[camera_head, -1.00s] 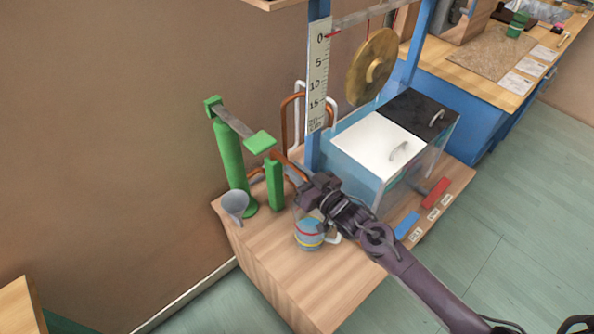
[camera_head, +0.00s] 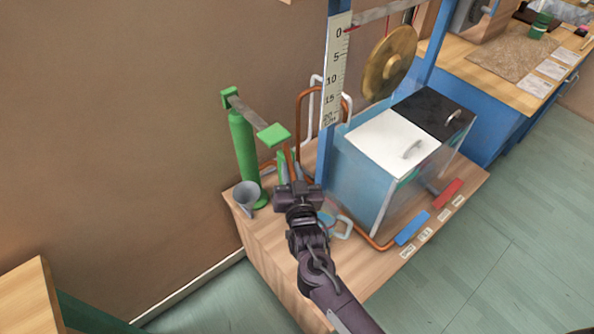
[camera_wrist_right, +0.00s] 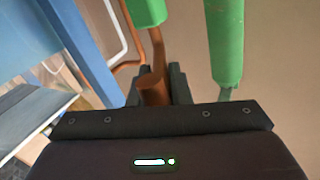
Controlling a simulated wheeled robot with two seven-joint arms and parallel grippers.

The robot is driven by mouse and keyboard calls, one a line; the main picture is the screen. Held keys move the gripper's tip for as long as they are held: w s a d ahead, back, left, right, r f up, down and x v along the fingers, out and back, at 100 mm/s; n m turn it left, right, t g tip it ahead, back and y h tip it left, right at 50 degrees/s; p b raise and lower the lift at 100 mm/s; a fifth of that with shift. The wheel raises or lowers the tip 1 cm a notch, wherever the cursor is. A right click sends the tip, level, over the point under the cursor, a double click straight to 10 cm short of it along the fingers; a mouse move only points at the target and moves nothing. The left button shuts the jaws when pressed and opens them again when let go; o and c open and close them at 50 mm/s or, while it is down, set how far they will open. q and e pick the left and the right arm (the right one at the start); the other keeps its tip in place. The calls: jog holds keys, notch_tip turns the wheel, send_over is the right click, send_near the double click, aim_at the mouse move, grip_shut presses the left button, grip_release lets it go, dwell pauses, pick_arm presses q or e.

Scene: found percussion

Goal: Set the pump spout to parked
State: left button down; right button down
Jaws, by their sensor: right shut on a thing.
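The green pump has a tall green column (camera_head: 243,145) and a bar ending in a green block (camera_head: 274,134). A copper-brown pipe, apparently the spout (camera_head: 290,155), runs down beside the block to my right gripper (camera_head: 297,184). In the right wrist view my right gripper (camera_wrist_right: 156,92) is shut around this brown pipe (camera_wrist_right: 154,84), with the green block (camera_wrist_right: 148,12) above it and a green column (camera_wrist_right: 226,45) to its right. My wrist hides the spout's lower end in the head view. My left gripper is not in view.
A jug handle (camera_head: 343,228) shows beside my right arm; the arm hides most of the jug. A grey funnel (camera_head: 247,197) stands at the table's left. A blue post (camera_head: 326,150), a scale (camera_head: 335,75) and a lidded tank (camera_head: 375,185) stand right.

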jog(key=shift+a+m+h, duration=0.1)
jog(key=shift+m+h, duration=0.2)
jog(key=shift+h, duration=0.1)
jog(key=c, duration=1.4)
grip_release()
jog(key=shift+o, duration=0.2)
jog(key=s, duration=0.8)
jog(key=shift+d+b, duration=0.2)
jog(key=shift+b, duration=0.25)
